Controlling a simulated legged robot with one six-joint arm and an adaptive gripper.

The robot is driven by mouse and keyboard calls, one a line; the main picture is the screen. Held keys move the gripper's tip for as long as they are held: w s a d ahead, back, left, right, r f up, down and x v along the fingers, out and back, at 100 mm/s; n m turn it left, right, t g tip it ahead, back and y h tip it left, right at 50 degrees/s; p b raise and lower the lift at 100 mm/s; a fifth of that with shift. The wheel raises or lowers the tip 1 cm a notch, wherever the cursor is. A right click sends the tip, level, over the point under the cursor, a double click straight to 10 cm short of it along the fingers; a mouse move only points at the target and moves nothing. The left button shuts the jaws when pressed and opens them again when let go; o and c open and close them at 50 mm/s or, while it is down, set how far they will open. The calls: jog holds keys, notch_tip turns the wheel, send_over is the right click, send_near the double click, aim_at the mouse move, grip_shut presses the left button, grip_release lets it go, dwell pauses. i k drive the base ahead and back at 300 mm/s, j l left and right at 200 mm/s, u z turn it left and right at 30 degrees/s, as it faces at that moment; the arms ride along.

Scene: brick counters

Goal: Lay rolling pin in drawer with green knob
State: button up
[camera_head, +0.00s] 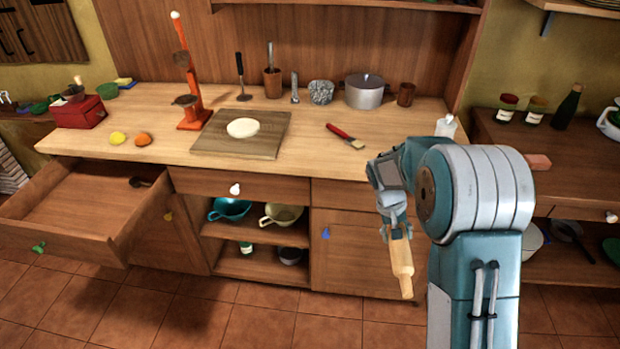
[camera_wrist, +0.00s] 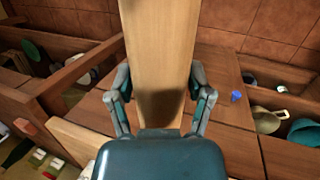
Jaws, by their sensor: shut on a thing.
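The rolling pin (camera_head: 402,262) is pale wood and hangs nearly upright in front of the right-hand cabinet, above the floor. My gripper (camera_head: 396,232) is shut on its upper part. In the wrist view the rolling pin (camera_wrist: 160,50) fills the middle, between the two fingers of my gripper (camera_wrist: 160,100). The drawer with the green knob (camera_head: 60,222) is pulled open at the far left. Its green knob (camera_head: 39,247) is on the front panel. A dark utensil (camera_head: 140,182) lies inside near the back; most of the drawer floor is bare.
The counter (camera_head: 300,150) holds a cutting board (camera_head: 268,146) with dough, an orange stand (camera_head: 190,100), a red box (camera_head: 80,112), a brush (camera_head: 345,135) and a pot (camera_head: 367,92). The floor is clear.

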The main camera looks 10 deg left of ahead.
aim_at(83, 220)
jog(key=j+u, duration=0.2)
jog(key=u, duration=0.15)
jog(key=i+j+u, duration=0.15)
jog(key=u, duration=0.2)
jog(key=i+j+u, duration=0.1)
jog(key=u, duration=0.25)
jog(key=i+j+u, duration=0.2)
jog(key=i+j, duration=0.35)
jog(key=i+j+u, duration=0.2)
jog(key=i+j, duration=0.25)
jog(key=i, duration=0.15)
